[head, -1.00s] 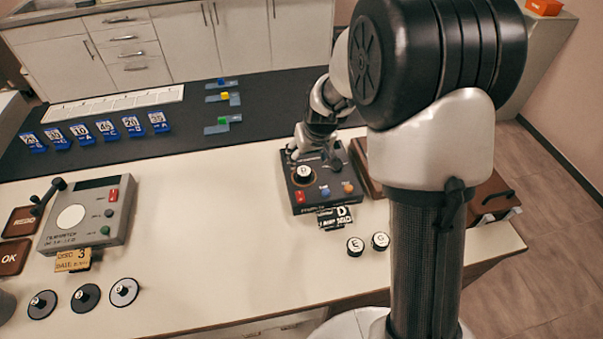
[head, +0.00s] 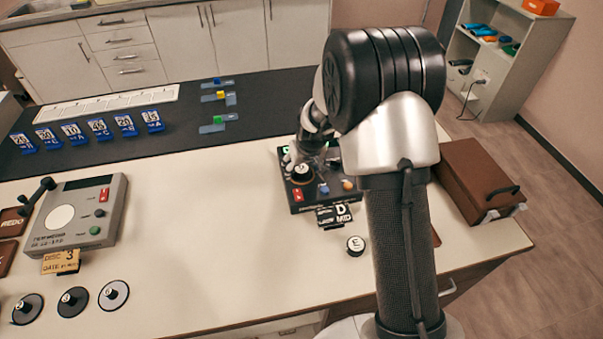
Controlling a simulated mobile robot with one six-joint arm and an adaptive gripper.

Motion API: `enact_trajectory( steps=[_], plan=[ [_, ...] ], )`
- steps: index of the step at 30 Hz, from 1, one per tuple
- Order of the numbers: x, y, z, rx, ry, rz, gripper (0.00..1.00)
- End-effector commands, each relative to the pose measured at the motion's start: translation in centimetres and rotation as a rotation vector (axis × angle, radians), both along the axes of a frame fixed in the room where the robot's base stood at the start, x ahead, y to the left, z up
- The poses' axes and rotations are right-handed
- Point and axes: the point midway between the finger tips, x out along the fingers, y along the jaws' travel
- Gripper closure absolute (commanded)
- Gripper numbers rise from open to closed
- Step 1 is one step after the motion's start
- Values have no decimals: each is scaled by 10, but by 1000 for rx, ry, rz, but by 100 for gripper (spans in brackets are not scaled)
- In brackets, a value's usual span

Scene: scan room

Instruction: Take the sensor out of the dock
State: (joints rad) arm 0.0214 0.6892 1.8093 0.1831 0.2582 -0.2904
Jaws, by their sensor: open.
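The dark dock (head: 311,200) stands on the cream table, right of centre in the head view. It has a red switch and a blue and an orange button on its front. A round black sensor with a white lettered top (head: 302,173) sits upright in it. A card marked D (head: 335,215) is at its front edge. My gripper (head: 296,161) is open, low over the dock's back left part and close beside the sensor. The fingertips are small and partly hidden, so contact cannot be told. My arm hides the dock's right side.
A lettered round piece E (head: 356,245) lies in front of the dock. A brown case (head: 480,175) stands at the right. A grey machine (head: 75,215) and several round discs are at the left. The table between is clear.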

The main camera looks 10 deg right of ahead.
Motion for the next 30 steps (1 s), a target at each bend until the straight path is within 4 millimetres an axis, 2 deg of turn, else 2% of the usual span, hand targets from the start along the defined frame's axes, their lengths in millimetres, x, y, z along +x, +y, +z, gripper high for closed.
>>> enact_trajectory(
  steps=[3,24,30],
  plan=[
    [0,0,2,0,-1,0,38],
    [0,0,2,0,-1,-1,84],
    [0,0,2,1,-2,-1,86]
  ],
)
